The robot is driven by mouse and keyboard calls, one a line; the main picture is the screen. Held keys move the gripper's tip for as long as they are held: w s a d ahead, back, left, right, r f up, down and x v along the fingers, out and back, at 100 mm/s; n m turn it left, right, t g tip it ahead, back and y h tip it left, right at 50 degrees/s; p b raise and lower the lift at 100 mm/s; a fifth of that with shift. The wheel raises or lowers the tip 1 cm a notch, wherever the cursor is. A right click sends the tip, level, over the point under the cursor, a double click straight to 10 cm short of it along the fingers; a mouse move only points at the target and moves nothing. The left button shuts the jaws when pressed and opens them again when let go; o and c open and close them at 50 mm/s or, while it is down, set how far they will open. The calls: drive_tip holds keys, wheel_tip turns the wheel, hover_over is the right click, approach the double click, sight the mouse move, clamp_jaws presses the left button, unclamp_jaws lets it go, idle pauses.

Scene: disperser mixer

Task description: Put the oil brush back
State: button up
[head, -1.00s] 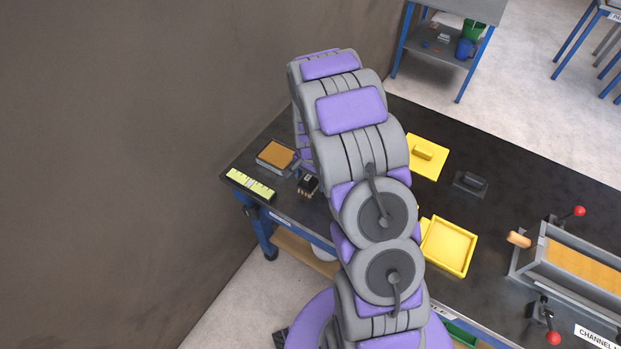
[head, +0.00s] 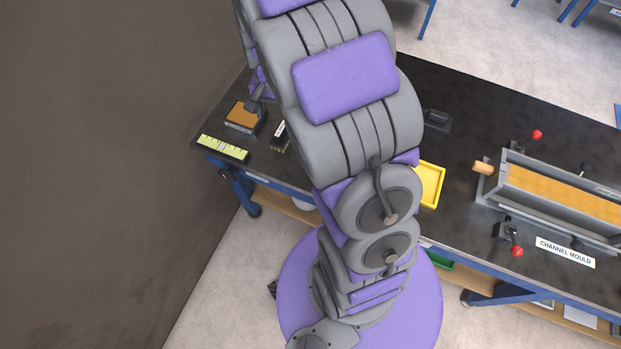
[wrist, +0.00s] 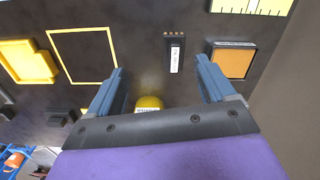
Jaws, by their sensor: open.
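My gripper (wrist: 160,66) is open over the black bench, its two blue fingers wide apart with nothing held between them. In the head view my arm hides most of it. A small black block (wrist: 174,53) with a white label and copper-coloured dots at one end lies beyond the fingertips; it also shows in the head view (head: 280,136). Its label is too small to read, and I cannot tell whether it is the oil brush. A yellow rounded object (wrist: 149,103) with a label shows between the finger bases, partly hidden by my gripper.
An orange pad in a dark frame (wrist: 233,62) and a yellow-green strip (head: 222,148) lie near the bench's left end. A yellow outlined square (wrist: 78,81) on the bench is empty. A yellow tray (head: 430,184) and the channel mould (head: 560,193) stand farther right. A wall rises at left.

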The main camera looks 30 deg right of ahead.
drive_tip(key=s+a+r+n, duration=0.2)
drive_tip(key=s+r+n, duration=0.1)
drive_tip(key=s, duration=0.6)
drive_tip(key=s+a+r+n+g, duration=0.1)
drive_tip(key=s+a+r+n, duration=0.2)
drive_tip(key=s, duration=0.7)
drive_tip(key=s+a+r+n, duration=0.3)
drive_tip(key=s+r, duration=0.3)
drive_tip(key=s, duration=0.4)
drive_tip(key=shift+r, duration=0.15)
drive_tip(key=shift+c, duration=0.3)
